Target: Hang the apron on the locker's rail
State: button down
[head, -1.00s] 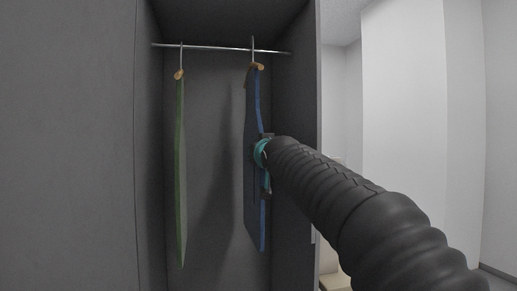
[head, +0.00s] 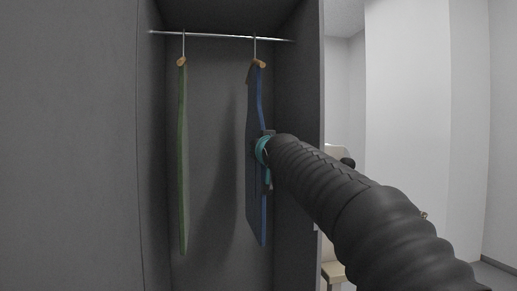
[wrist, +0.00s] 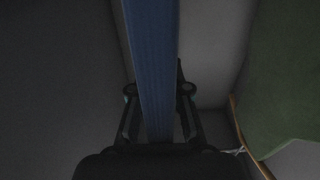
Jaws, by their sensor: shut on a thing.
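The blue apron (head: 263,210) hangs upright, edge-on to me, from a hanger with a wooden end (head: 259,63) inside the dark locker, near its right wall. The hanger's metal hook (head: 254,47) reaches up to the rail (head: 215,36), with its top about level with it. I cannot tell whether the hook rests on the rail. My gripper (head: 264,150) is shut on the apron at mid-height, partly hidden by my arm. In the wrist view the apron's blue edge (wrist: 155,60) runs between the fingers.
A green garment (head: 183,160) hangs on the same rail to the left, with clear room between the two. The locker's right wall (head: 298,130) is close beside the apron. A pale chair (head: 333,272) stands outside to the right.

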jog(key=c, duration=1.1)
grip_release()
jog(key=shift+o, duration=0.2)
